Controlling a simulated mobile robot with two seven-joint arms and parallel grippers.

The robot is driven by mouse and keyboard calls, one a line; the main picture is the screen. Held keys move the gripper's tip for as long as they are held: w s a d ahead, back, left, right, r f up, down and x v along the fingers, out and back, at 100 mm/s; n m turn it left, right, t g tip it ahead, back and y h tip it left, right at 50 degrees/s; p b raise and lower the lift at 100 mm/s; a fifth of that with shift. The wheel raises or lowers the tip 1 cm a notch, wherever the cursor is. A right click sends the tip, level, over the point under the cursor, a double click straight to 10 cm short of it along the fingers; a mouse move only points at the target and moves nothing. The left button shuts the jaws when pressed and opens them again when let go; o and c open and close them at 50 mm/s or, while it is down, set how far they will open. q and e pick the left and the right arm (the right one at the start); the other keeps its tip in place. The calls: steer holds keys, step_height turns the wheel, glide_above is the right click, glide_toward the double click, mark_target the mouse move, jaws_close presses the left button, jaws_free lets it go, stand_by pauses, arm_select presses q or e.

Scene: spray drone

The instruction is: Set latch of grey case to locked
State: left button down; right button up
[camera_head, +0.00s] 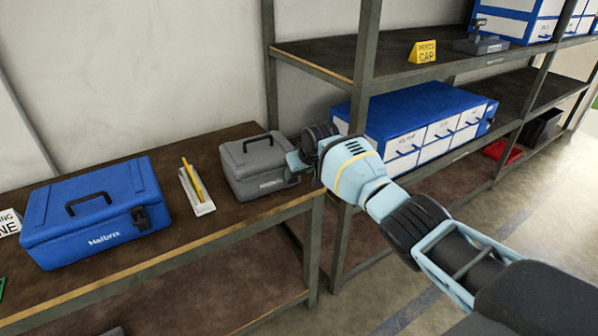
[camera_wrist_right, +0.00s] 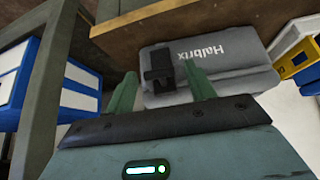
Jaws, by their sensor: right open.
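The grey case (camera_head: 252,158) stands shut on the brown table, its handle on top. It also shows in the right wrist view (camera_wrist_right: 225,62), where its lettering appears inverted. Its dark latch (camera_wrist_right: 159,64) is on the lettered front face. My right gripper (camera_head: 293,166) is at the case's right front corner. In the right wrist view my right gripper (camera_wrist_right: 160,70) is open, with the latch between its two green fingers in the picture. I cannot tell whether a finger touches it. In the head view the gripper largely hides the latch. My left gripper is out of view.
A blue case (camera_head: 95,212) stands at the table's left. A white tray with a yellow pencil (camera_head: 195,188) lies between the cases. A rack post (camera_head: 361,75) and blue-and-white boxes (camera_head: 420,118) stand close behind my right arm. The table's front edge (camera_head: 225,232) is clear.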

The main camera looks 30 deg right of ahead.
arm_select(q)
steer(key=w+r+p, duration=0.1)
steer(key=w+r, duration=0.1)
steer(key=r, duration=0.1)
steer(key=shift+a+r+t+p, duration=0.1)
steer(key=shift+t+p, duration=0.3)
arm_select(e)
steer(key=v, duration=0.5)
steer(key=shift+s+r, duration=0.15)
steer(key=shift+r, duration=0.25)
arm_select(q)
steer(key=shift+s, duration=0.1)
arm_select(e)
steer(key=shift+a+f, duration=0.1)
